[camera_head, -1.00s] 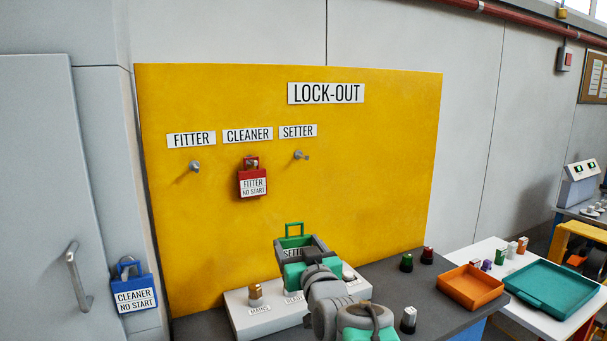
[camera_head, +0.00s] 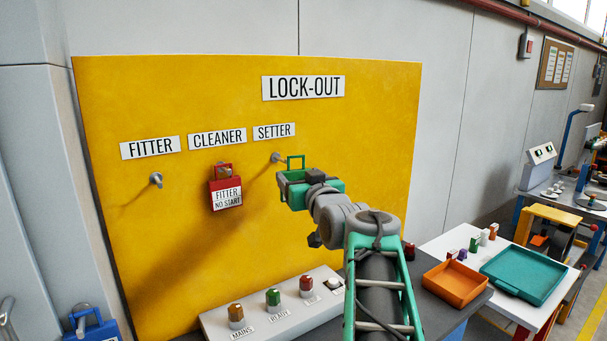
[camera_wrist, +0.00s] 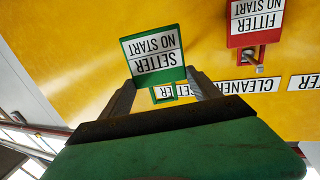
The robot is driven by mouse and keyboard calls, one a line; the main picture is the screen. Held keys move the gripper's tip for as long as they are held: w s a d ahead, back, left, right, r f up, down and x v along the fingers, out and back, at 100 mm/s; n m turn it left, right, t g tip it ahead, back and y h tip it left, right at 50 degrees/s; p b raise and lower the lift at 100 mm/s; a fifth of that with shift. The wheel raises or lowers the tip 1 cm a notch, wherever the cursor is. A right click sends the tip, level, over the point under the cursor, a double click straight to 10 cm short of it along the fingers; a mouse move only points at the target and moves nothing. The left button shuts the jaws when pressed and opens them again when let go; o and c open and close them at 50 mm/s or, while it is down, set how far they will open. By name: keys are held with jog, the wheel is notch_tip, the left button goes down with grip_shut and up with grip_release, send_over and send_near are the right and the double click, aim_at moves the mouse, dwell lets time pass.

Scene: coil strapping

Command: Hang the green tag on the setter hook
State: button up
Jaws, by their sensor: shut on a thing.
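The green tag reads "SETTER NO START" in the wrist view (camera_wrist: 155,50). My gripper (camera_wrist: 161,78) is shut on it, with a finger at each side near its loop. In the head view the tag's green loop (camera_head: 296,162) stands up above my gripper (camera_head: 290,186), and the tag's face is hidden. The setter hook (camera_head: 277,157) is a grey peg under the SETTER label (camera_head: 274,131). The loop appears just right of the peg's tip; I cannot tell the depth gap. The peg is not discernible in the wrist view.
A red tag (camera_head: 226,194) hangs on the cleaner hook, left of the setter hook. The fitter hook (camera_head: 156,179) is empty. A button box (camera_head: 270,316) sits below the yellow board (camera_head: 240,230). A blue tag (camera_head: 92,328) is at lower left.

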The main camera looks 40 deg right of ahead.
jog(key=w+p, duration=0.1)
jog(key=w, duration=0.1)
jog(key=w+p, duration=0.2)
jog(key=w, duration=0.1)
jog(key=w+f+p, duration=0.1)
jog(key=w+p, duration=0.1)
jog(key=shift+w+d+f, duration=0.1)
jog(key=shift+w+d, duration=0.1)
jog(key=shift+w, duration=0.1)
jog(key=shift+w+f+b, duration=0.2)
jog(key=shift+w+b, duration=0.2)
jog(key=shift+b, duration=0.35)
jog(key=shift+r, duration=0.1)
jog(key=o, duration=2)
